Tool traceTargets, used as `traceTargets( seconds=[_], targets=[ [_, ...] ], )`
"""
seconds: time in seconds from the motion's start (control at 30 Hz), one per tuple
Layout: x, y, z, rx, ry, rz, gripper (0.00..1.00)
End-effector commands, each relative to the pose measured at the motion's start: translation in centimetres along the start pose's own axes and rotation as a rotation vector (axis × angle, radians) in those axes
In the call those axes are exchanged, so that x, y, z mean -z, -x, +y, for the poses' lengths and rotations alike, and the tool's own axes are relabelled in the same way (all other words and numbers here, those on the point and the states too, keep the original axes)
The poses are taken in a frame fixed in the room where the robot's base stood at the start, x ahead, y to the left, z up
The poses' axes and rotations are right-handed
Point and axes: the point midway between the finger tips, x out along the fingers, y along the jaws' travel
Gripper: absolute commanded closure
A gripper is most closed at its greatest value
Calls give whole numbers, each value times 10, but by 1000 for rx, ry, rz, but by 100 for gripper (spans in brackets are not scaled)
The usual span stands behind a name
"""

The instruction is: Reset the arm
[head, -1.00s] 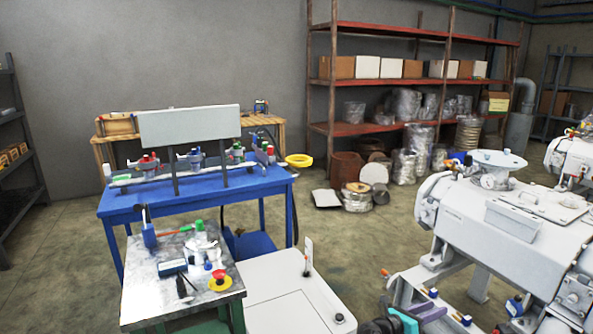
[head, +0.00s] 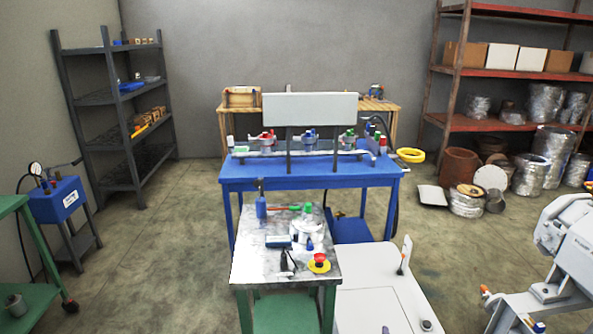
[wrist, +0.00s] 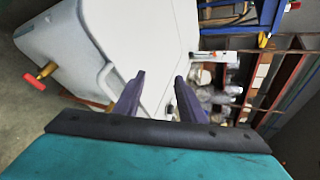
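My gripper (wrist: 160,78) shows only in the wrist view. Its two dark purple fingers stand apart with nothing between them, so it is open and empty. The teal wrist body (wrist: 150,158) fills the bottom of that view. Beyond the fingers are a large pale grey-white body (wrist: 85,40) and a white panel (wrist: 150,40), seen tilted. A red-handled brass valve (wrist: 38,82) is at the left. I see no contact between the fingers and anything. My arm and gripper are not in the head view.
A metal-topped cart (head: 258,262) with small tools stands in front of a blue table (head: 215,178). Grey shelves (head: 118,98) are at back left, red shelves (head: 520,70) at back right. A white machine (head: 565,240) is at right. Open floor (head: 155,235) lies left of the cart.

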Motion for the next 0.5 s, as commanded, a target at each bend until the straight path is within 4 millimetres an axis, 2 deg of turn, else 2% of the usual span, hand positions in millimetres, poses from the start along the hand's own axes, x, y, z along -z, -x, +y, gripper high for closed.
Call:
traceTargets(
  seconds=[0.1,0.23,0.37,0.5],
  targets=[
    [-26,16,43,-124,159,-80,63],
    [-46,35,90,-255,336,-167,63],
    [-56,59,134,-381,513,-254,63],
    [-57,90,179,-519,707,-351,63]
  ],
)
